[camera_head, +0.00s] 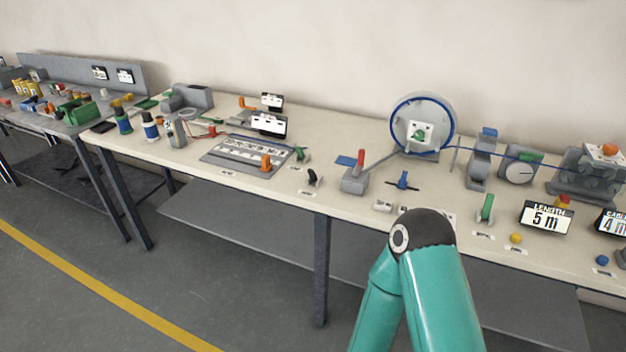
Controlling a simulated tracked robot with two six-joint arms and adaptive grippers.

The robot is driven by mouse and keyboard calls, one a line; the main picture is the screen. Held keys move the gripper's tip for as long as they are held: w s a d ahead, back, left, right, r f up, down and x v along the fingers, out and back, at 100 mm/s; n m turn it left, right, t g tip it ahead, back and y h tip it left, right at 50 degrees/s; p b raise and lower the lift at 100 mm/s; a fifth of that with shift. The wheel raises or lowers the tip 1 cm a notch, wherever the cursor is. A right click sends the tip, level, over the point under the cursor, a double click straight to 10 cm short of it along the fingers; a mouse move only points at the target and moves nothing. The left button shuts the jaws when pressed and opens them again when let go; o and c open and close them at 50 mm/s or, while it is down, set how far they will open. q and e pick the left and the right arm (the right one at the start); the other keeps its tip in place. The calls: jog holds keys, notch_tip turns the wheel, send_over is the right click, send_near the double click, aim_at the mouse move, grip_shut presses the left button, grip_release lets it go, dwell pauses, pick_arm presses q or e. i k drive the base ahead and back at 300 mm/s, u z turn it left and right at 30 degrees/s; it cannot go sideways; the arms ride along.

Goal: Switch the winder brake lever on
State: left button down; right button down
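A grey winder reel (447,128) with a blue cable wound on its rim stands at the back of the bench. In front and left of it is a grey box (354,183) with an upright red-tipped lever (361,158). A green lever (487,207) stands upright near the front edge, right of the reel. A small black lever (313,178) stands left of the grey box. I cannot tell for sure which is the winder brake lever, as the labels are too small to read. Neither of my grippers shows; only a bent teal arm of mine is at lower centre.
The cream bench (265,105) also holds a "5 m" length display (546,218), a dial gauge (519,171), and a grey tray (225,157) with an orange knob. My arm hides part of the front edge. Another bench (93,125) with several parts stands at left.

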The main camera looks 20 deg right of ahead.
aim_at(312, 175)
jog(key=i, duration=0.9)
jog(key=u, duration=0.05)
